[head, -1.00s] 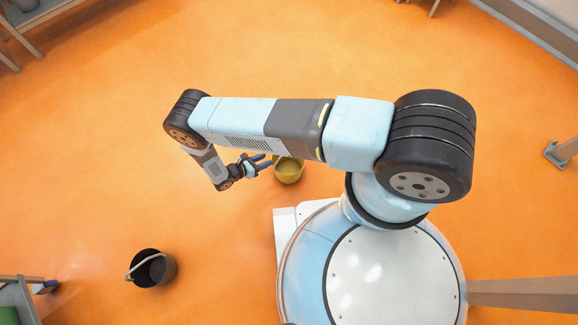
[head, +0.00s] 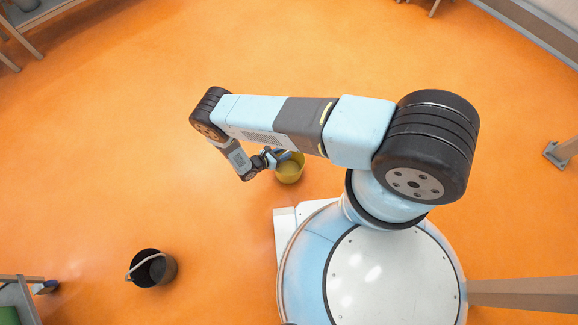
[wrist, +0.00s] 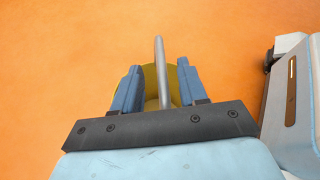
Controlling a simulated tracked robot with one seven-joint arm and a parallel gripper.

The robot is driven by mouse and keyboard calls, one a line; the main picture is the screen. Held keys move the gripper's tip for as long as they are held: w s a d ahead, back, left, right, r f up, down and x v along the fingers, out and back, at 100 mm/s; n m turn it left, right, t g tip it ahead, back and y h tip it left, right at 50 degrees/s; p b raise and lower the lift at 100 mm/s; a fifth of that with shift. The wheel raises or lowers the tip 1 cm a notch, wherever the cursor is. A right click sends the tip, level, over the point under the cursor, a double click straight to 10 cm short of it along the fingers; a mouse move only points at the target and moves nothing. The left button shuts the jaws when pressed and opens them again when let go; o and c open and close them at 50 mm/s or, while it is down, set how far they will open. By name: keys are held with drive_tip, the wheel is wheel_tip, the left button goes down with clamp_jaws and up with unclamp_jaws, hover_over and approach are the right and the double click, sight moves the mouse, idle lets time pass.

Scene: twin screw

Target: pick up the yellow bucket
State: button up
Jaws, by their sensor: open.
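The yellow bucket (head: 290,172) stands on the orange floor just in front of my base, partly hidden by my gripper and arm in the head view. In the wrist view the yellow bucket (wrist: 151,76) lies beyond and below my fingers, mostly covered by them. A grey bar, apparently its handle (wrist: 161,72), runs between the two blue fingers. My gripper (wrist: 158,88) is open, with one finger on each side of the bar and a gap on both sides. In the head view my gripper (head: 283,156) is at the bucket's upper left rim.
A black bucket (head: 152,268) with a pale handle stands on the floor at the lower left. Wooden furniture legs (head: 22,35) show at the upper left, and a post foot (head: 556,154) at the right. The floor left of the yellow bucket is clear.

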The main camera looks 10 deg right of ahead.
drive_tip(key=x, duration=0.2)
drive_tip(key=shift+w+d+f, duration=0.1)
drive_tip(key=shift+d+f, duration=0.05)
drive_tip(key=shift+d, duration=0.15)
clamp_jaws()
idle(0.3)
